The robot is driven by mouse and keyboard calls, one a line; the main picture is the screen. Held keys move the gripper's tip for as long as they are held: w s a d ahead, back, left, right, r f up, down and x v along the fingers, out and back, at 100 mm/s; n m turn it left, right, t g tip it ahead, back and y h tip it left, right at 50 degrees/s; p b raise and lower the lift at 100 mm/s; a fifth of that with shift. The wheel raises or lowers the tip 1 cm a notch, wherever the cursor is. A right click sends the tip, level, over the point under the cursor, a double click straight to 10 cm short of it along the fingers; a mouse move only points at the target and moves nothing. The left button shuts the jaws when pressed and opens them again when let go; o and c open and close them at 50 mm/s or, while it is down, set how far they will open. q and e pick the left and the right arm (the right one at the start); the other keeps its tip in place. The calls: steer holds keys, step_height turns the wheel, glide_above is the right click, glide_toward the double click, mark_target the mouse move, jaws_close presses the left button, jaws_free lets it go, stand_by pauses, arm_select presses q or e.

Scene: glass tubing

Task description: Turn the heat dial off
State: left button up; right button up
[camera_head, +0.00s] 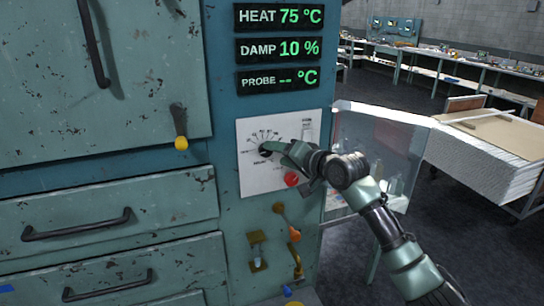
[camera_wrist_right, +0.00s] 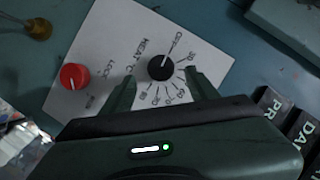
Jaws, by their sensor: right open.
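The black round heat dial (camera_wrist_right: 161,67) is on a white panel (camera_wrist_right: 105,45) with a printed scale and the word OFF. In the head view the dial (camera_head: 264,151) is partly hidden by my right gripper (camera_head: 272,150). In the right wrist view, the two fingers of my right gripper (camera_wrist_right: 160,79) are apart, with the dial between their tips. I cannot tell whether they touch it. The small mark on the dial is too small to read its setting surely. The heat display (camera_head: 281,17) reads 75 °C. My left gripper is not in view.
A red lock knob (camera_wrist_right: 74,76) is beside the dial on the same panel. The damp display (camera_head: 281,48) reads 10 %. A clear-sided box (camera_head: 375,150) stands right of the cabinet. Orange (camera_head: 288,222) and yellow (camera_head: 181,143) handles stick out from the cabinet front.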

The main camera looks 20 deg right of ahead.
steer(key=v, duration=0.3)
steer(key=shift+f, duration=0.1)
stand_by(0.3)
